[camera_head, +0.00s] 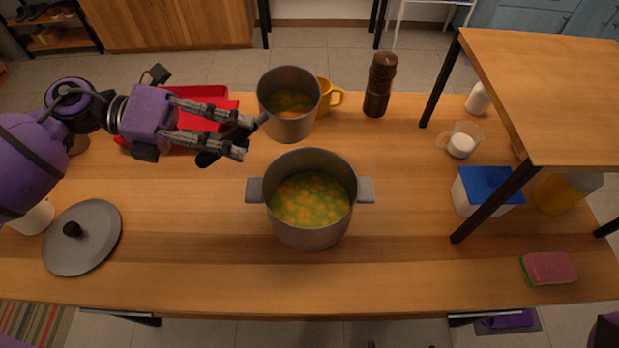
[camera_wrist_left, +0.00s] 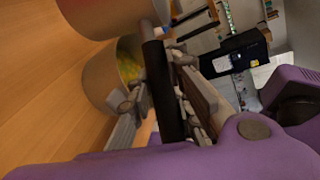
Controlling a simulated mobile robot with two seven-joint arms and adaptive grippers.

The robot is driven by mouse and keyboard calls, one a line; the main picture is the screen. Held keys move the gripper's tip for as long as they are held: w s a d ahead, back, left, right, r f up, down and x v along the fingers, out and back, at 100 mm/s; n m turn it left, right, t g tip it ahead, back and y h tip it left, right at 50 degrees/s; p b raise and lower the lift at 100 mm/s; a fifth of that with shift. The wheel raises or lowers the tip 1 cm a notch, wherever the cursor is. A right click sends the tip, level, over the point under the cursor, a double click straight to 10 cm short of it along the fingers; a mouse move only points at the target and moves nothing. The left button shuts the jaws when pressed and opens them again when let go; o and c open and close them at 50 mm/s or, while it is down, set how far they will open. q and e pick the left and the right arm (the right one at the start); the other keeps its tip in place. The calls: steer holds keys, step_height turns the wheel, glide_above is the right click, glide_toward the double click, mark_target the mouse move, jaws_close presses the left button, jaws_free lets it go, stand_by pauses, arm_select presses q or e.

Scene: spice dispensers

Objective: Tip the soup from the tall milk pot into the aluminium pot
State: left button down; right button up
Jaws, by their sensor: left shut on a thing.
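The tall milk pot (camera_head: 289,125) is a grey metal pot with a dark handle (camera_head: 222,142). It stands nearly upright behind the aluminium pot, and soup (camera_head: 291,103) shows inside it. My left gripper (camera_head: 243,138) is shut on the handle, at the left of the pot. In the left wrist view the dark handle (camera_wrist_left: 163,92) runs between the fingers. The aluminium pot (camera_head: 311,237) is wide, with two side handles, and stands on the table in front of the milk pot. Orange and green soup (camera_head: 311,199) is in it. My right gripper is not in view.
A red tray (camera_head: 213,97) lies behind my left gripper. A yellow mug (camera_head: 325,97) is behind the milk pot and a brown pepper mill (camera_head: 379,85) is to its right. A grey lid (camera_head: 82,238) lies at the left. A raised wooden shelf (camera_head: 555,90) stands at the right.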

mark_target(220, 157)
arm_select(q)
steer(key=shift+s+r, duration=0.2)
steer(key=shift+r, duration=0.45)
steer(key=shift+s+d+f+m, duration=0.15)
steer(key=shift+f+m, duration=0.05)
steer(key=shift+m, duration=0.1)
steer(key=shift+s+d+f+m+t+y, duration=0.15)
steer(key=shift+s+f+m+t+y, duration=0.05)
steer(key=shift+s+f+m+t, duration=0.2)
steer(key=shift+s+d+f+m+t+y, duration=0.2)
steer(key=shift+s+m+t, duration=0.1)
steer(key=shift+s+m, duration=0.2)
steer(key=shift+s, duration=0.2)
steer(key=shift+f, duration=0.2)
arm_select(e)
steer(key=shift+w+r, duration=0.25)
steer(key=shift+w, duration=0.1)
arm_select(q)
steer(key=shift+f+m, duration=0.15)
steer(key=shift+m, duration=0.15)
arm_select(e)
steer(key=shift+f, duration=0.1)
arm_select(q)
steer(key=shift+s+f+t+y+b, duration=0.15)
steer(key=shift+t+y+b, duration=0.15)
steer(key=shift+b, duration=0.05)
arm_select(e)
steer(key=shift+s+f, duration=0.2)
